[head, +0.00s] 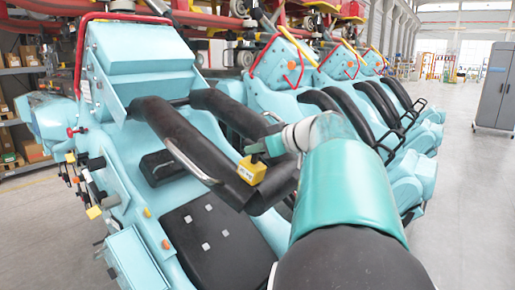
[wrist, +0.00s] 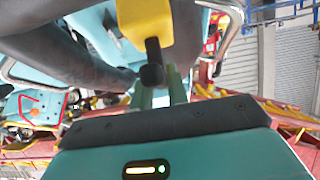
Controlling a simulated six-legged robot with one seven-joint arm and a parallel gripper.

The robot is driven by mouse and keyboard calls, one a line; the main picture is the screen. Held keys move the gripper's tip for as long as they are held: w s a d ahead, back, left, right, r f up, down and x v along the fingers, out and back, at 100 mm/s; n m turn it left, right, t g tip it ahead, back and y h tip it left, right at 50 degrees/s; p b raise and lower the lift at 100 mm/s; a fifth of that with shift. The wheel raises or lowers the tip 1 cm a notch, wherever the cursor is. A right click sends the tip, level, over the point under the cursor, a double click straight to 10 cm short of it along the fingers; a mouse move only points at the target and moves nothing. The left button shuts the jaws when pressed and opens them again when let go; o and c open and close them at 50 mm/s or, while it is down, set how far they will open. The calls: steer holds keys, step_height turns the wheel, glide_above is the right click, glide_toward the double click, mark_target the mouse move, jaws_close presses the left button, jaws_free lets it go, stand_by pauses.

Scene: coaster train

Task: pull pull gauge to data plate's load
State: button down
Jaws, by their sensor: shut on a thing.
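The pull gauge is a small yellow block (head: 251,170) in the head view, at the end of the black padded restraint bar (head: 205,140) of the nearest teal seat. In the wrist view the yellow gauge (wrist: 145,20) is at the top, with a dark stem and round black knob (wrist: 152,75) below it. My gripper (wrist: 158,88) has its green fingers shut on this knob. In the head view my gripper (head: 257,152) is beside the gauge and partly hidden by the arm. I cannot read any load figure or make out the data plate.
More teal seats with black restraints (head: 375,100) stand in a row behind and to the right. A metal grab handle (head: 190,160) is left of the gauge. A grey cabinet (head: 495,88) stands at far right, with open floor (head: 465,190) before it. Shelves (head: 20,100) are at left.

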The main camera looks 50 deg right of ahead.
steer(key=shift+s+d+r, duration=0.1)
steer(key=shift+s+r, duration=0.15)
steer(key=shift+r, duration=0.5)
steer(key=shift+s+a+r, duration=0.1)
steer(key=shift+s+r, duration=0.1)
steer(key=shift+r, duration=0.6)
steer(key=shift+s+d+r, duration=0.1)
steer(key=shift+s+r, duration=0.15)
steer(key=shift+r, duration=0.5)
steer(key=c, duration=1.4)
jaws_free()
steer(key=shift+s, duration=0.15)
steer(key=shift+o, duration=0.2)
steer(key=shift+w+f, duration=0.15)
steer(key=shift+w, duration=0.05)
steer(key=shift+s, duration=0.1)
